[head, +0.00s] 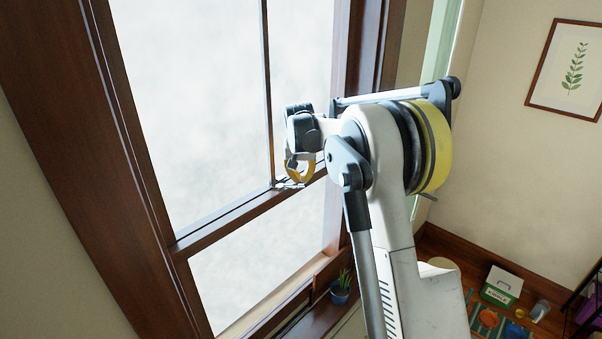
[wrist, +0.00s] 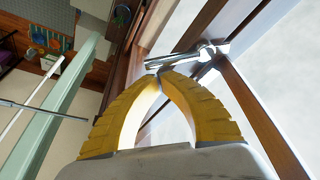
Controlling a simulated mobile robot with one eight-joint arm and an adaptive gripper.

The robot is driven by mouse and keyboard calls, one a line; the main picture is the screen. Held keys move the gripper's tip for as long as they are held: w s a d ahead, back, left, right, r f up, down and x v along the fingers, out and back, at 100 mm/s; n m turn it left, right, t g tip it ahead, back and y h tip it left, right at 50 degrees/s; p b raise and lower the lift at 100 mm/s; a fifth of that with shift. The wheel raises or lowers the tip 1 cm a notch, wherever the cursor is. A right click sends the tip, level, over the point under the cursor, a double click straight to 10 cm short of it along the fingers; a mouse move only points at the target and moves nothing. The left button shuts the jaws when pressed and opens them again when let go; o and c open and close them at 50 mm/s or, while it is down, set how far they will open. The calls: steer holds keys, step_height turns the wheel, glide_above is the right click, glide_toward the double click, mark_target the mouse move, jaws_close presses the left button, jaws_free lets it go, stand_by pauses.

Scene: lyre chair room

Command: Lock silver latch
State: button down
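The silver latch (wrist: 178,58) sits on the dark brown meeting rail of the window. In the wrist view its lever reaches left from a base on the rail, to just beyond my fingertips. My gripper (wrist: 163,77) has yellow ribbed fingers that curve together, with their tips meeting at the lever's near end. They look shut; I cannot tell whether they touch the lever, and no held thing shows between them. In the head view my gripper (head: 297,178) is at the rail, and the latch (head: 288,184) shows only in small part around the fingers.
The window (head: 215,218) has dark wooden frames and pale panes. A small potted plant (head: 341,288) stands on the sill below. A green and white box (head: 502,287) and other items lie on the floor at the lower right. A framed leaf picture (head: 570,70) hangs on the wall.

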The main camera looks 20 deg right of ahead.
mark_target(300, 185)
steer(key=shift+s+a+m+h+b, duration=0.1)
steer(key=shift+s+m+h+b, duration=0.2)
steer(key=shift+s+m+b, duration=0.45)
stand_by(0.4)
steer(key=m, duration=0.1)
steer(key=s+m+g+b, duration=0.1)
steer(key=m, duration=0.1)
steer(key=shift+s+a+f+h, duration=0.1)
steer(key=shift+a+h, duration=0.25)
steer(key=shift+h, duration=0.05)
steer(key=m, duration=0.1)
steer(key=s+a+m+g+b, duration=0.1)
steer(key=m, duration=0.1)
steer(key=shift+s+b, duration=0.15)
steer(key=shift+b, duration=0.15)
steer(key=shift+s+a+m+g+h+b, duration=0.15)
steer(key=shift+s+a+m+g+b, duration=0.15)
steer(key=shift+a+m, duration=0.45)
steer(key=shift+s+a+m+g+h+b, duration=0.15)
steer(key=shift+s+a+m+b, duration=0.25)
steer(key=shift+a+m, duration=0.35)
steer(key=shift+s+a+m+g+h+b, duration=0.1)
steer(key=shift+s+a+m+g+b, duration=0.2)
steer(key=shift+a+m, duration=0.45)
steer(key=shift+s, duration=0.1)
